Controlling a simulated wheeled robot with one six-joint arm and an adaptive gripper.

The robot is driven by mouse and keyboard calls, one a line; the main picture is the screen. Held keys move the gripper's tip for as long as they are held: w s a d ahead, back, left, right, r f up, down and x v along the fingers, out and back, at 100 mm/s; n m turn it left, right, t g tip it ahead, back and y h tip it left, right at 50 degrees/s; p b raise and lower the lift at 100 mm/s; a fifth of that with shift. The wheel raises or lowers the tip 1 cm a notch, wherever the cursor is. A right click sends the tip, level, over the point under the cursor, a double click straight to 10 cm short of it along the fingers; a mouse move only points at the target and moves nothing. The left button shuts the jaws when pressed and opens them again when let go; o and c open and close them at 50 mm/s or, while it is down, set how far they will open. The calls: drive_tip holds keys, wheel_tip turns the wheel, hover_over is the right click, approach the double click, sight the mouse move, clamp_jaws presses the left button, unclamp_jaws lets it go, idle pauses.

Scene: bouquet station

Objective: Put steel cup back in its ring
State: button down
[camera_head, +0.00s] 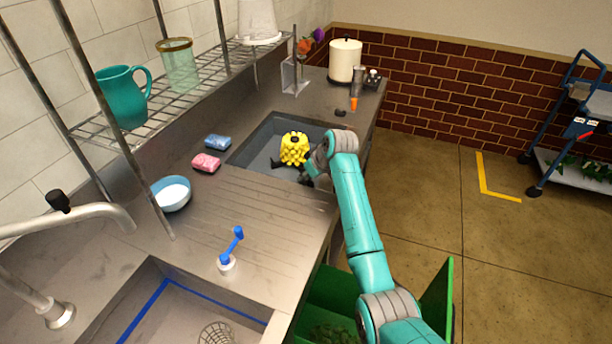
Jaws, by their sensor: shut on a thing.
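The gripper appears shut on this object, though the contact is partly hidden by my wrist. A grey cylinder (357,80), possibly the steel cup, stands at the counter's far end beside the white roll.
The far basin (250,151) has raised rims. Blue and pink sponges (206,162), a blue bowl (171,194) and a blue-handled tool (232,248) are on the counter. A wire shelf (178,89) overhangs the left side. A green bin (437,303) stands below the counter's right edge.

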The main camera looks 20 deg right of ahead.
drive_tip(key=c, duration=1)
unclamp_jaws()
drive_tip(key=shift+r, duration=0.1)
drive_tip(key=v, duration=1.1)
drive_tip(key=shift+s+d+r, duration=0.2)
drive_tip(key=shift+r, duration=0.1)
